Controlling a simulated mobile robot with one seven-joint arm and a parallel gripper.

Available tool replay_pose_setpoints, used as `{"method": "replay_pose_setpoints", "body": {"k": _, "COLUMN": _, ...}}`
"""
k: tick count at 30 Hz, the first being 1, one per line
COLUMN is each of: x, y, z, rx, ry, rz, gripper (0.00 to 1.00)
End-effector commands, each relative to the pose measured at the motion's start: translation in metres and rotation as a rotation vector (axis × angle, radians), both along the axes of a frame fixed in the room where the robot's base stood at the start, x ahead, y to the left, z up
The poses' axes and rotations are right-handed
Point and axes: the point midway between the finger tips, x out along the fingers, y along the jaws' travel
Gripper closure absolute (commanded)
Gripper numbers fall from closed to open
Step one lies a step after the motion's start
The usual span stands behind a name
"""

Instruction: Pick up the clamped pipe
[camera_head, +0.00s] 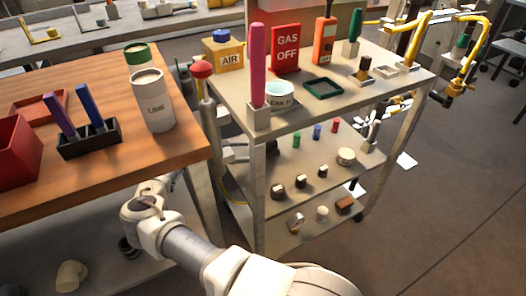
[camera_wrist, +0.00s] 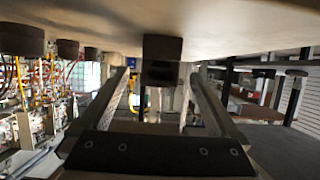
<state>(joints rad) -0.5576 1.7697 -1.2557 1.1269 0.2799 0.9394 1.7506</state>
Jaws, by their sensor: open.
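I cannot tell for sure which thing is the clamped pipe. A yellow pipe (camera_head: 417,40) stands tilted in a small grey holder at the right end of the cart top in the head view. A bent yellow pipe run (camera_head: 483,42) with fittings is just beyond it. In the wrist view my gripper (camera_wrist: 161,85) is open, its two fingers spread, with nothing seen held between them. A dark block (camera_wrist: 162,50) shows above and between the fingers. In the head view my arm reaches left beside the wooden table, and my fingertips are hidden. My gripper is far from the yellow pipe.
The grey cart (camera_head: 240,105) holds a red gas sign (camera_head: 286,48), a pink-handled tool (camera_head: 257,65) and small parts on lower shelves. The wooden table (camera_head: 100,75) carries a lime canister (camera_head: 152,100) and a black pen holder (camera_head: 88,140). Open floor (camera_head: 440,200) lies right.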

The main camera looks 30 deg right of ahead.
Motion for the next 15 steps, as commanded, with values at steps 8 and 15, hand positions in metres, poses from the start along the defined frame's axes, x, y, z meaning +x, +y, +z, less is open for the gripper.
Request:
{"method": "replay_pose_setpoints", "body": {"k": 8, "x": -0.002, "y": -0.022, "z": -0.01, "rx": -0.001, "ry": 0.001, "rz": -0.003, "gripper": 0.03}}
{"method": "replay_pose_setpoints", "body": {"k": 15, "x": -0.003, "y": -0.053, "z": -0.022, "rx": -0.001, "ry": 0.0, "rz": 0.0, "gripper": 0.03}}
